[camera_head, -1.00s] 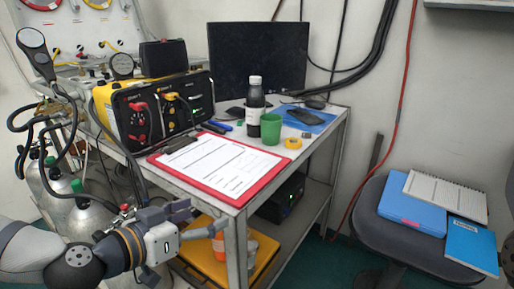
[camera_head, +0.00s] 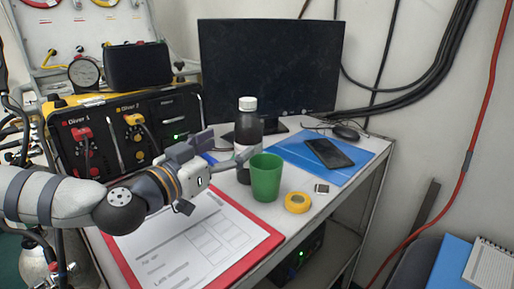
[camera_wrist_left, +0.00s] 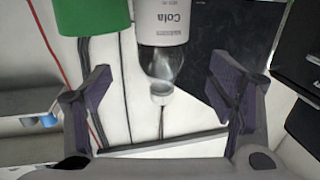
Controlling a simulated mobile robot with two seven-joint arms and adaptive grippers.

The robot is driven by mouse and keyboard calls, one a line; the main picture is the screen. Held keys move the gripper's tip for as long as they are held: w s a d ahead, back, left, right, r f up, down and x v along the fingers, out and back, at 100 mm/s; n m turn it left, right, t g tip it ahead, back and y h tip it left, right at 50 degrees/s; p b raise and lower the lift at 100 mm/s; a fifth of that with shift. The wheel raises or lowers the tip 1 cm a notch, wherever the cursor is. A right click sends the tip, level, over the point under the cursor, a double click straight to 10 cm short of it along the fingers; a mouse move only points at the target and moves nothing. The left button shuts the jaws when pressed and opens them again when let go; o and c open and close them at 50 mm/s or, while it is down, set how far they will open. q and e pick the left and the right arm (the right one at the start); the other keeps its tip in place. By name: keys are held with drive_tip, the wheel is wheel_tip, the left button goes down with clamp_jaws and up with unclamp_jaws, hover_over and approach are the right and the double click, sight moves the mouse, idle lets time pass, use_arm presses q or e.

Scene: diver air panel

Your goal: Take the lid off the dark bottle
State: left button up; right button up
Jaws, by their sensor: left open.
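The dark bottle (camera_head: 247,126) stands upright on the table in the head view, with its white lid (camera_head: 247,103) on top. In the wrist view it appears upside down, with a "Cola" label (camera_wrist_left: 162,22) and the lid (camera_wrist_left: 161,94) lower down, in the gap between my fingers. My left gripper (camera_head: 222,152) is open and empty, left of the bottle and above the clipboard. Its two fingers (camera_wrist_left: 162,100) are spread wide in the wrist view and do not visibly touch the bottle. The lower bottle is partly hidden by the gripper and cup. My right gripper is not in view.
A green cup (camera_head: 266,178) stands close in front of the bottle. A yellow tape roll (camera_head: 297,202) and a phone (camera_head: 329,153) on a blue folder (camera_head: 290,148) lie to the right. The red clipboard (camera_head: 262,246) is in front. A monitor (camera_head: 270,65) stands behind.

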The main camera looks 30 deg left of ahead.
sight(248, 131)
use_arm(q)
drive_tip(key=w, duration=0.2)
drive_tip(key=w+b, duration=0.1)
drive_tip(key=w, duration=0.2)
drive_tip(key=w+d, duration=0.1)
drive_tip(key=w, duration=0.2)
drive_tip(key=shift+r, duration=0.25)
drive_tip(key=c, duration=1.7)
wheel_tip(248, 131, up, 18)
drive_tip(key=p, duration=0.5)
drive_tip(key=shift+a, duration=0.1)
drive_tip(key=shift+c, duration=0.2)
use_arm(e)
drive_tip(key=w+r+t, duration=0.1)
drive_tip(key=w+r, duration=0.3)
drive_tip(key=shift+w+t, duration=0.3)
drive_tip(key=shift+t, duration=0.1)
use_arm(q)
drive_tip(key=o, duration=0.8)
clamp_jaws()
